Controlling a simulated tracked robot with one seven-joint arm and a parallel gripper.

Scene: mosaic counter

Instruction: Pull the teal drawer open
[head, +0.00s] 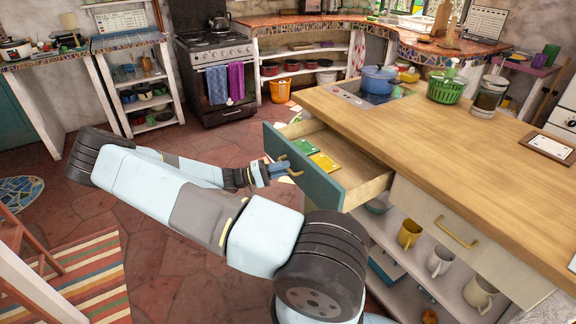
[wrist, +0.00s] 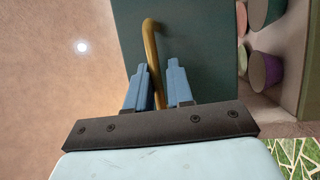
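The teal drawer (head: 305,172) stands well out from the wooden-topped counter, its inside visible from above. Its teal front fills the upper middle of the wrist view (wrist: 200,35). A green packet (head: 304,146) and a yellow packet (head: 324,162) lie inside. The drawer's brass handle (wrist: 152,42) runs down between the two blue fingers of my gripper (wrist: 158,75). My gripper (head: 283,169) is at the drawer front in the head view, with its fingers close together around the handle. The handle's lower end is partly hidden between the fingers.
A closed cream drawer (head: 440,225) is to the right, above an open shelf with mugs (head: 440,261). A blue pot (head: 379,79), green basket (head: 446,91) and glass jar (head: 489,97) stand on the countertop.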

